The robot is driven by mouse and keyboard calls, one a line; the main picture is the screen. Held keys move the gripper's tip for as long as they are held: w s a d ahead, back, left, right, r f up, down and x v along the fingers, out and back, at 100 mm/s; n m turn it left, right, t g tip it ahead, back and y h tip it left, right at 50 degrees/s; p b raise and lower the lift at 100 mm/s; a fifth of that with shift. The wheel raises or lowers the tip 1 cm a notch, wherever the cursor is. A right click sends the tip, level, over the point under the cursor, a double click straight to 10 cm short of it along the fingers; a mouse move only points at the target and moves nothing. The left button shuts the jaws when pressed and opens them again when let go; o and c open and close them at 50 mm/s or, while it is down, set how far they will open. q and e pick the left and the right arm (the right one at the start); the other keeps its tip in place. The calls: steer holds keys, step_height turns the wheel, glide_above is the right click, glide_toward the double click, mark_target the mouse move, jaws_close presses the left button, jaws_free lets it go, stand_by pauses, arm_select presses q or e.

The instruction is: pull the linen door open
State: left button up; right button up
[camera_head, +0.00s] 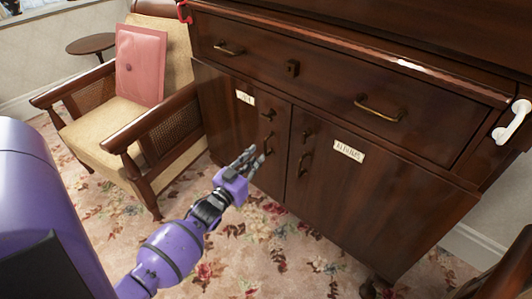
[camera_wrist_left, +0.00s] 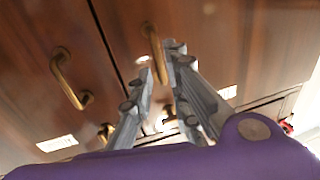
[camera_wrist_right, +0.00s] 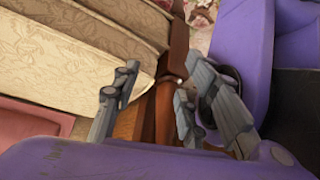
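The linen door (camera_head: 227,115) is the left of two dark wooden doors low on the cabinet; its small label (camera_head: 245,97) is too blurred to read. It looks closed. Its brass handle (camera_head: 268,143) is near its right edge. My left gripper (camera_head: 252,158) is just in front of this handle, fingers apart. In the left wrist view the handle (camera_wrist_left: 152,48) shows at the fingertips (camera_wrist_left: 160,62); whether it lies between them I cannot tell. My right gripper (camera_wrist_right: 158,75) is open and empty in the right wrist view, in front of the armchair; the head view does not show it.
The right door (camera_head: 375,205), labelled albums, has its own handle (camera_head: 303,164) close by. A wide drawer (camera_head: 310,75) is above. A wooden armchair (camera_head: 105,125) with a pink cushion (camera_head: 140,65) stands left of the cabinet. Flowered carpet (camera_head: 250,250) lies clear in front.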

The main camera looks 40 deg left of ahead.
mark_target(265, 149)
arm_select(q)
steer(key=w, duration=0.2)
steer(key=w+b, duration=0.1)
steer(key=w, duration=0.3)
steer(key=shift+a+f, duration=0.1)
steer(key=shift+a, duration=0.2)
steer(key=shift+w, duration=0.25)
jaws_close()
arm_select(e)
steer(key=shift+s+f, duration=0.1)
steer(key=shift+f, duration=0.8)
steer(key=shift+s, duration=0.1)
